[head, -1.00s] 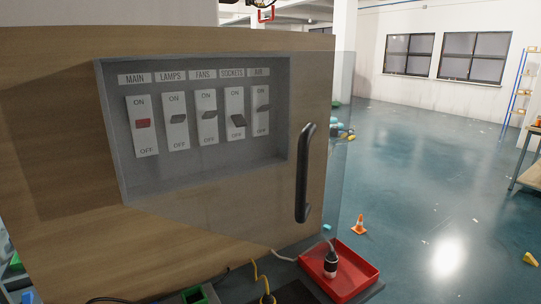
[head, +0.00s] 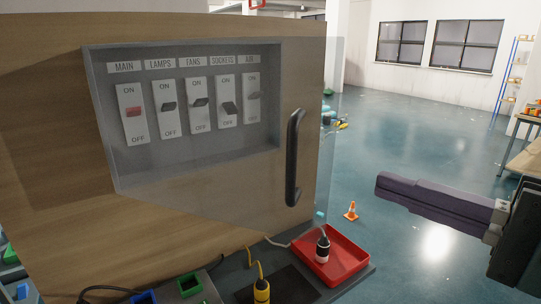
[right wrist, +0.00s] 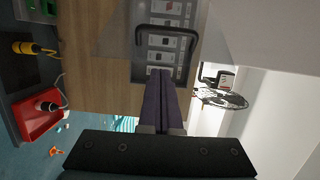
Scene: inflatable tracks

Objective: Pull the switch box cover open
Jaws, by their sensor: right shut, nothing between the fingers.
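The switch box (head: 170,196) is mounted on a wooden panel, with a row of labelled switches from MAIN to AIR inside it. Its clear cover (head: 240,207) stretches across the switches and past the panel's right edge. A black bar handle (head: 294,158) stands vertically at the cover's right side; the handle (right wrist: 167,34) also shows in the right wrist view, ahead of the fingertips. My right gripper (head: 380,185) is to the right of the handle, apart from it, with its purple fingers shut and empty. These fingers (right wrist: 161,75) also show in the right wrist view. My left gripper is out of view.
A red tray (head: 343,262) with a black plug (head: 323,247) sits below the handle. A yellow plug (head: 262,289) and green and blue sockets are at the bottom. An orange cone (head: 351,211) stands on the open floor to the right.

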